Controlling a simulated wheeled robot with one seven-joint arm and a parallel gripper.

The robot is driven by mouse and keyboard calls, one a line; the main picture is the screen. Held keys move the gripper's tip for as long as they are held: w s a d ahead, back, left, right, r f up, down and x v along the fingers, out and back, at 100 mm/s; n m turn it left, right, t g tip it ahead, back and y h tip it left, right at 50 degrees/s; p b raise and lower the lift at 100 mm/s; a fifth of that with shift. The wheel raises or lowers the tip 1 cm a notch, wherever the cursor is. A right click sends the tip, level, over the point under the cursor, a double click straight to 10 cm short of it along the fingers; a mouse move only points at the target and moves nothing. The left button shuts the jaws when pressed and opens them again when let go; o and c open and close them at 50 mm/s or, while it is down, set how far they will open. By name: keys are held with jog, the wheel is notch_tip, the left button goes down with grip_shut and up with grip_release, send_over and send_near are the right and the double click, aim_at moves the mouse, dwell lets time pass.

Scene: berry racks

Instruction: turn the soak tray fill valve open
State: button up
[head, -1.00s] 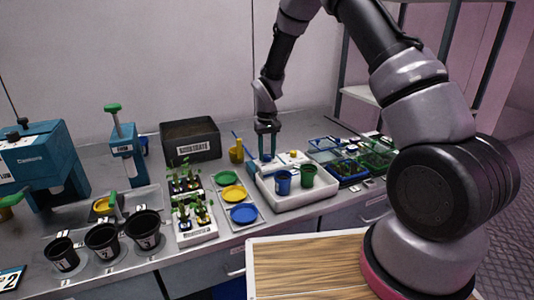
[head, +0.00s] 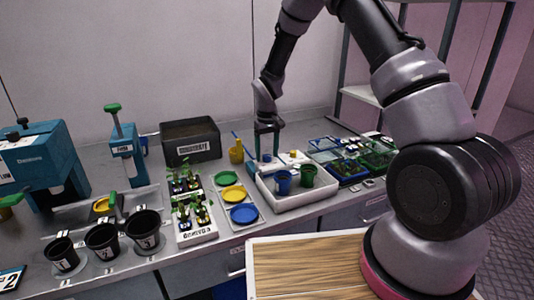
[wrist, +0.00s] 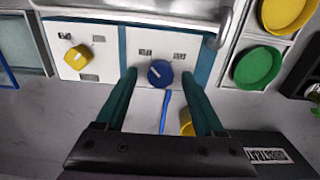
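The white soak tray (head: 318,189) stands on the bench with a blue cup (head: 282,183) and a green cup (head: 307,175) in it. On the panel (wrist: 112,50) at its back are a blue knob (wrist: 160,73) and a yellow knob (wrist: 78,57). The small labels above them are unreadable, so I cannot tell which is the fill valve. My gripper (head: 267,150) points down over the blue knob. In the wrist view its teal fingers stand apart, one on each side of the blue knob (wrist: 160,79). I cannot tell whether they touch it.
A yellow container with a blue stick (head: 236,151) stands left of my gripper, close behind the panel. A dark labelled bin (head: 190,141) is farther left. Coloured dishes (head: 233,193) lie left of the tray; blue and green crates (head: 353,169) are at its right.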

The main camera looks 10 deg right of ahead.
notch_tip(320, 180, up, 11)
jog(key=shift+f, duration=0.15)
dwell(0.5)
notch_tip(320, 180, up, 12)
jog(key=m+t, duration=0.2)
send_over(267, 156)
jog(key=s+d, duration=0.4)
jog(key=d, duration=0.2)
jog(key=s+d+r+m+t+y, duration=0.1)
jog(key=s+d+r+m, duration=0.1)
jog(key=s+d+r, duration=0.4)
jog(key=s+d+r+m+t, duration=0.2)
jog(key=s+r, duration=0.2)
jog(key=s, duration=0.5)
jog(key=s+d+r+m+t+y, duration=0.1)
jog(key=s+r, duration=0.3)
jog(key=s, duration=0.5)
jog(key=shift+d+m+t, duration=0.5)
jog(key=shift+d+t, duration=0.05)
jog(key=shift+t, duration=0.05)
